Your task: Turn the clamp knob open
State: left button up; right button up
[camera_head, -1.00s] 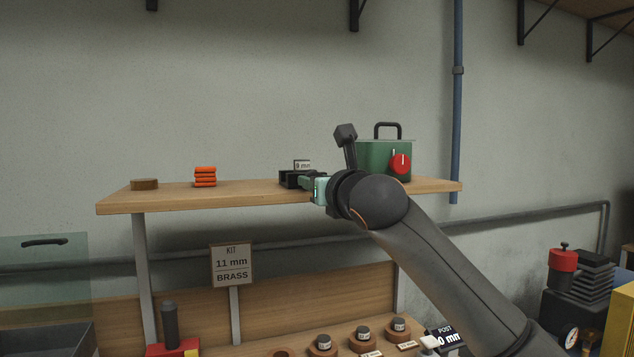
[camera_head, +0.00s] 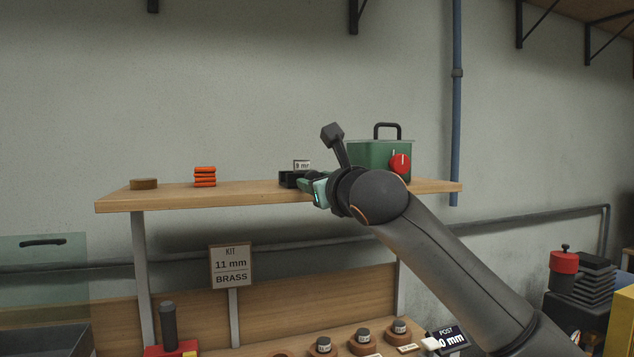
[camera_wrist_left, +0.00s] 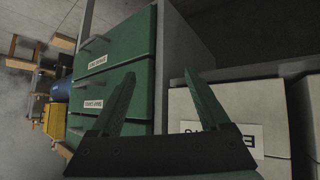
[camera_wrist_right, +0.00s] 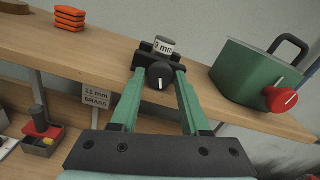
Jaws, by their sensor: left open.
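The black clamp knob (camera_wrist_right: 159,75) has a white line that stands nearly upright. It is on the front of a small black clamp (camera_wrist_right: 150,50) on the wooden shelf, which holds a grey cylinder (camera_wrist_right: 165,45) with a white label. My right gripper (camera_wrist_right: 160,72) is at the knob, one finger on each side; I cannot tell whether the fingers touch it. In the head view my right gripper (camera_head: 308,187) is in front of the clamp and hides its knob. My left gripper (camera_wrist_left: 160,76) is open and empty, facing green drawers (camera_wrist_left: 115,65).
A green box (camera_head: 378,158) with a red knob (camera_head: 400,163) stands right of the clamp. Orange pieces (camera_head: 205,177) and a brown disc (camera_head: 144,184) are on the shelf (camera_head: 240,194) to the left. A sign (camera_head: 231,266) reads 11 mm brass.

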jog(key=o, duration=0.3)
jog(key=shift+s, duration=0.1)
jog(key=shift+b+v, duration=1.8)
jog(key=shift+v, duration=4.35)
jog(key=shift+r, duration=0.1)
